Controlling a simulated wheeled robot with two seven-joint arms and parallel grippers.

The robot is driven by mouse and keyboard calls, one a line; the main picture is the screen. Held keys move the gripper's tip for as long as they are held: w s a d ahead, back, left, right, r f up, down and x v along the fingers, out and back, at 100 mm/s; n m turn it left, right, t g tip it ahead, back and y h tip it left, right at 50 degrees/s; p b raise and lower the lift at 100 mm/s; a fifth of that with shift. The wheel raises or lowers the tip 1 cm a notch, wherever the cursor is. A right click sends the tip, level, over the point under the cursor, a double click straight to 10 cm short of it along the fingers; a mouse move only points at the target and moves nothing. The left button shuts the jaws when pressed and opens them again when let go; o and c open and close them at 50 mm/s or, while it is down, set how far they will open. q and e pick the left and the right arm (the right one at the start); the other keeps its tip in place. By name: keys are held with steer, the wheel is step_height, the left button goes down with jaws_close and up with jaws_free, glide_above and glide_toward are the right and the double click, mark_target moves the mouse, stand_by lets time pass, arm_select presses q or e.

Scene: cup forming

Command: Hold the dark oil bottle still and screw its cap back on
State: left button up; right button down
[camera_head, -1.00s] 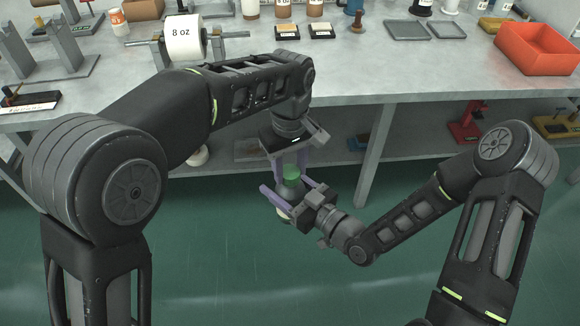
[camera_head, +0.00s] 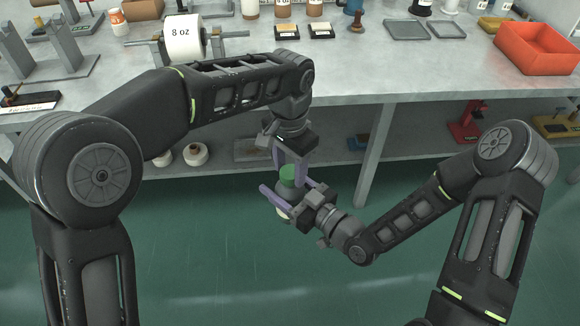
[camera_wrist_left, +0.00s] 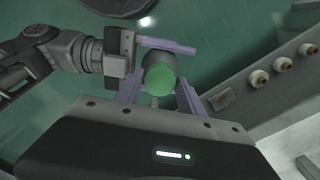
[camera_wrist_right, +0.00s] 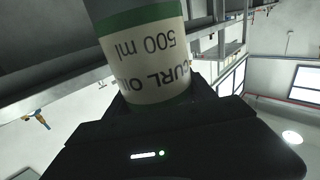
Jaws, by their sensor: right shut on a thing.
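The dark oil bottle (camera_head: 284,196) is held in the air in front of the bench. In the right wrist view its cream label (camera_wrist_right: 145,58) reads "500 ml" and "CURL OIL" upside down, with green bands. My right gripper (camera_head: 285,194) is shut around the bottle. The green cap (camera_head: 289,174) is at the bottle's top and shows as a green disc in the left wrist view (camera_wrist_left: 159,80). My left gripper (camera_head: 290,168) points down from above, its purple fingers open on either side of the cap. I cannot tell whether the cap's thread is engaged.
The grey bench (camera_head: 350,75) lies behind the grippers, with a red-orange bin (camera_head: 538,48) at right and a white "8 oz" roll (camera_head: 183,38) at left. A lower shelf (camera_head: 335,158) holds small items. Green floor (camera_head: 240,270) is clear below the bottle.

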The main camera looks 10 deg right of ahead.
arm_select(q)
steer(key=o, duration=0.4)
step_height(320, 180, up, 8)
steer(key=shift+f, duration=0.25)
stand_by(0.3)
stand_by(0.3)
